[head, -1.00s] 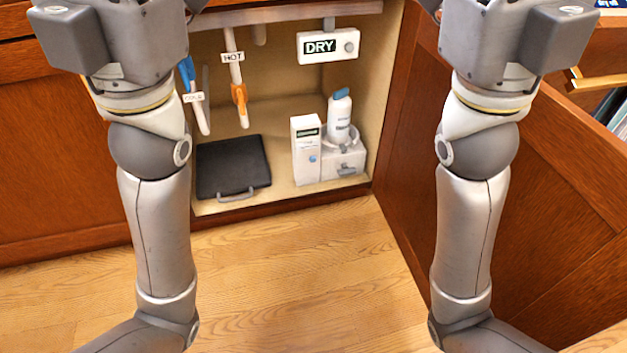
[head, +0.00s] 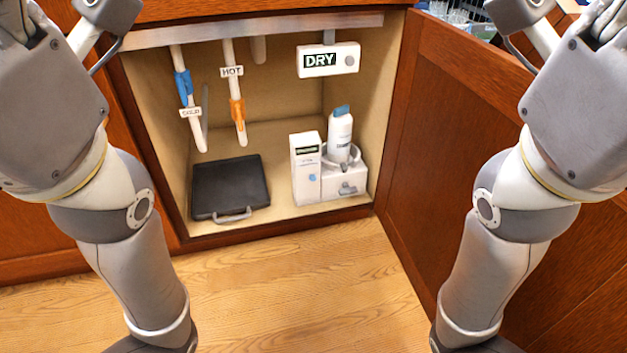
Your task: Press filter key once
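A narrow white box (head: 306,186) stands upright inside the open cabinet, with a dark label (head: 307,150) too small to read and a small round blue button (head: 312,178) on its front. I cannot tell whether this button is the filter key. A white unit reading DRY (head: 328,61) hangs above, with a round grey knob or button (head: 349,61) on its right. My left and right arms frame the cabinet, well apart from these things. Only the edges of my grippers show at the top corners. Their fingertips are out of the picture.
A white bottle with a blue cap (head: 340,137) stands in a white holder (head: 346,182). Pipes with a blue COLD valve (head: 183,88) and orange HOT valve (head: 238,112) hang at left. A black case (head: 230,185) lies below. An open wooden door (head: 460,130) bounds the right.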

